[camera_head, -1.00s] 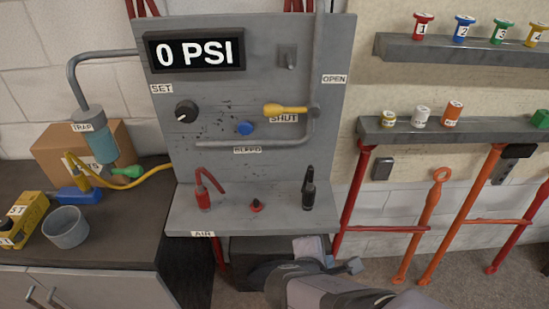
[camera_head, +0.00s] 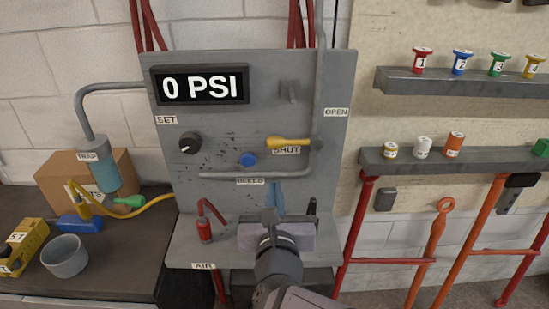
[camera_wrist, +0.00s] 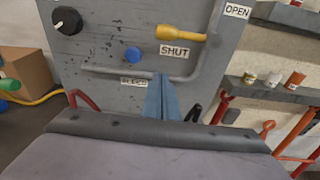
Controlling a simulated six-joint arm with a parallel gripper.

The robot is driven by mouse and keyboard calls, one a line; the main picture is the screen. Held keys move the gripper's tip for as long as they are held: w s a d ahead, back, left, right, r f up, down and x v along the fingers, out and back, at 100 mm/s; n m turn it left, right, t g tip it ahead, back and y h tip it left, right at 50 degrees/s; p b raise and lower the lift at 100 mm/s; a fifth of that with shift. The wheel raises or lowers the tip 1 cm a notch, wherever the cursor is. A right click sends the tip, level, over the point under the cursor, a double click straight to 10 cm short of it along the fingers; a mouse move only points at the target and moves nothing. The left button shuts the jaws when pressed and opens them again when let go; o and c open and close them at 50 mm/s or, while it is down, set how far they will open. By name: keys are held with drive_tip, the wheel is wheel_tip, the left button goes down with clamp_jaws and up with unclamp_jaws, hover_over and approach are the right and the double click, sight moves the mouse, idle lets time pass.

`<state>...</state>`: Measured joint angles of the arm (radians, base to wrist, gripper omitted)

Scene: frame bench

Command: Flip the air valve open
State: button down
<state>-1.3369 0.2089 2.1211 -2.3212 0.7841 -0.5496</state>
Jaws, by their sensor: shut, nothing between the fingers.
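The air valve's yellow lever (camera_head: 288,141) lies level on the grey panel, pointing left from its pivot over the SHUT label (camera_head: 286,151). The OPEN label (camera_head: 336,112) is above and to the right of the pivot. The gauge display (camera_head: 199,85) reads 0 PSI. My gripper (camera_head: 275,190) is in front of the lower panel, below the lever and apart from it. In the wrist view its blue fingers (camera_wrist: 163,98) are together, with nothing between them. The lever (camera_wrist: 183,32) is above and to the right of the fingertips there.
A black knob (camera_head: 189,143) and a blue bleed button (camera_head: 248,159) are on the panel. A grey pipe (camera_head: 225,174) runs below the lever. A red hose fitting (camera_head: 204,228) stands on the panel's ledge. Shelves (camera_head: 440,83) with spools are at the right.

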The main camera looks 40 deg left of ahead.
sight(291, 142)
drive_tip(key=shift+w, duration=0.1)
idle(0.4)
drive_tip(key=p+x, duration=0.4)
drive_tip(key=x, duration=0.5)
drive_tip(key=shift+w+a, duration=0.15)
drive_tip(key=shift+w, duration=0.05)
drive_tip(key=shift+s+r+p, duration=0.2)
drive_tip(key=shift+r+p, duration=1.4)
drive_tip(key=shift+r, duration=0.2)
drive_tip(key=shift+b, duration=0.55)
